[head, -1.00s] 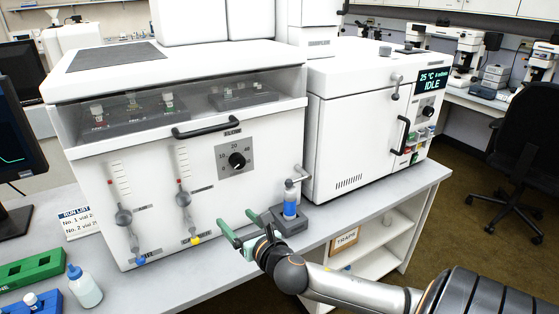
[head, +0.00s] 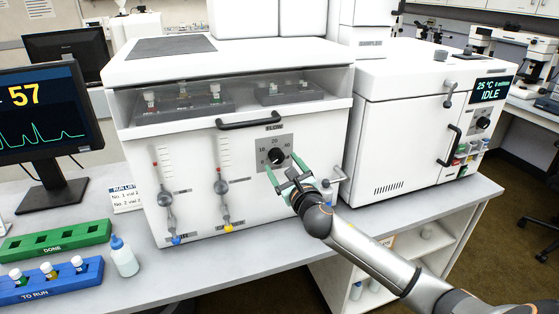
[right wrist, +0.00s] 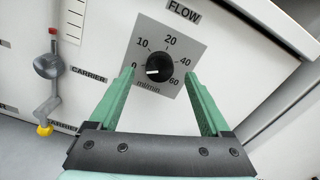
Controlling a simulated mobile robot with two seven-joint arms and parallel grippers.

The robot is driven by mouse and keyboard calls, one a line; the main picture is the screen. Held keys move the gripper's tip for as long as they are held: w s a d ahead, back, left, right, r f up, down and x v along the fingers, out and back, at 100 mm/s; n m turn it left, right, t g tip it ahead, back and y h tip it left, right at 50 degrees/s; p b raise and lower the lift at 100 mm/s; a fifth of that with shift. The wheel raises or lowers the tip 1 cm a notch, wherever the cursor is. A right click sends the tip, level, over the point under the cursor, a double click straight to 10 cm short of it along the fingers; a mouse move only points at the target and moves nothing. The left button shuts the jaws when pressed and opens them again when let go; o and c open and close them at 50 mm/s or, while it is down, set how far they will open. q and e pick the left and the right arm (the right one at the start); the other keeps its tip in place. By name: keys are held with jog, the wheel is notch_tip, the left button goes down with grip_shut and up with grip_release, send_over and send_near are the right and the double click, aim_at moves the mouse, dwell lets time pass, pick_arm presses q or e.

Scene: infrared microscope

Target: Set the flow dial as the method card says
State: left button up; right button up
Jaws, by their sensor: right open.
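The flow dial is a black round knob (head: 277,156) on a grey scale plate on the front of the white cabinet. In the right wrist view the knob (right wrist: 159,66) sits under the label FLOW, with marks 0, 10, 20, 40, 60 and ml/min. Its white pointer line points left, close to the 0 mark. My right gripper (head: 283,165) is open in front of the dial. In the right wrist view its green fingers (right wrist: 158,78) stand either side of the knob, apart from it. I cannot make out a method card. My left gripper is not in view.
Two flow tubes with grey knobs (head: 221,186) are left of the dial. A bar handle (head: 250,122) is above it. A run list card (head: 126,199), green rack (head: 55,241), blue rack (head: 50,284), squeeze bottle (head: 123,257) and monitor (head: 38,115) are at left.

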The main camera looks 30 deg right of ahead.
aim_at(278, 158)
jog(key=shift+x, duration=1.55)
jog(key=shift+c, duration=0.2)
grip_shut()
